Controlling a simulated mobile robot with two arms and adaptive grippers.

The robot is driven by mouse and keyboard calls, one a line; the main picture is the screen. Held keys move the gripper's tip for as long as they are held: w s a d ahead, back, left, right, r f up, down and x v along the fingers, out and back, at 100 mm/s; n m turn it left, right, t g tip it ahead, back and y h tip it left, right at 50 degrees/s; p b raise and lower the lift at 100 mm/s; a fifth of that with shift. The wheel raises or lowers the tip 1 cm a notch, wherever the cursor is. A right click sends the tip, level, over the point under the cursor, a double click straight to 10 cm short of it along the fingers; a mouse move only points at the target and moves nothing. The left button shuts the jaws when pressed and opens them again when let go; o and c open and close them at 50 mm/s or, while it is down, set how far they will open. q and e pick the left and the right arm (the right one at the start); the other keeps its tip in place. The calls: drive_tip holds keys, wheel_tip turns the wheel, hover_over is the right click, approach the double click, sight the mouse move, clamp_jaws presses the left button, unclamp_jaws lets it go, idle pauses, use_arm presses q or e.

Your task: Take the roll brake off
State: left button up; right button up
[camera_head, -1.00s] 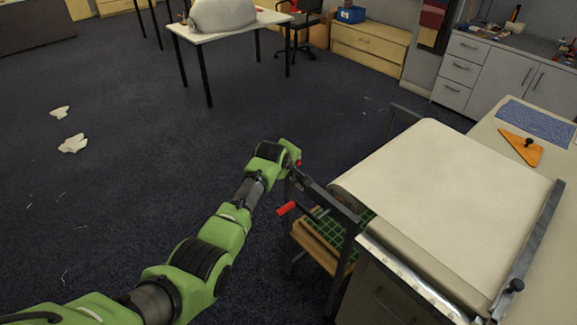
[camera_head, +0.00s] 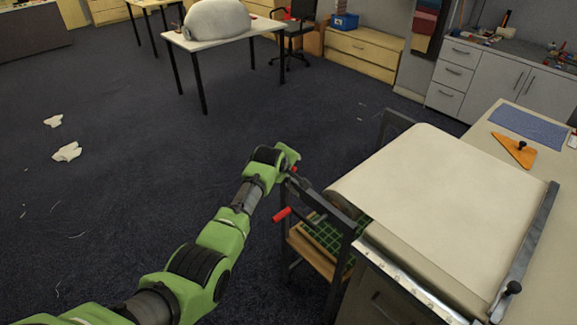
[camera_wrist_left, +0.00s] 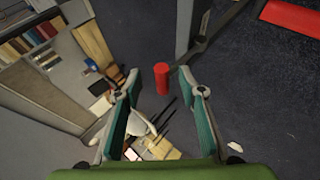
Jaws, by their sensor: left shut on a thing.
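The roll of cream cloth (camera_head: 435,185) lies over the table end, and its dark roll frame (camera_head: 345,210) stands at the near left. A larger red crank handle (camera_head: 282,214) is just below, apart from the gripper. My right gripper is not in view.
A dark cutting bar (camera_head: 525,250) with a black knob lies across the cloth at the right. An orange triangle (camera_head: 514,149) and a blue mat (camera_head: 530,123) lie farther back. A shelf with a green grid (camera_head: 325,235) is below the roll.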

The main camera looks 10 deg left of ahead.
use_arm(q)
drive_tip(key=shift+d+r, duration=0.1)
drive_tip(key=shift+d, duration=0.15)
drive_tip(key=shift+s+r, duration=0.2)
drive_tip(key=shift+s, duration=0.05)
drive_tip(key=v, duration=1.1)
drive_tip(key=shift+a, duration=0.3)
drive_tip(key=shift+s, duration=0.15)
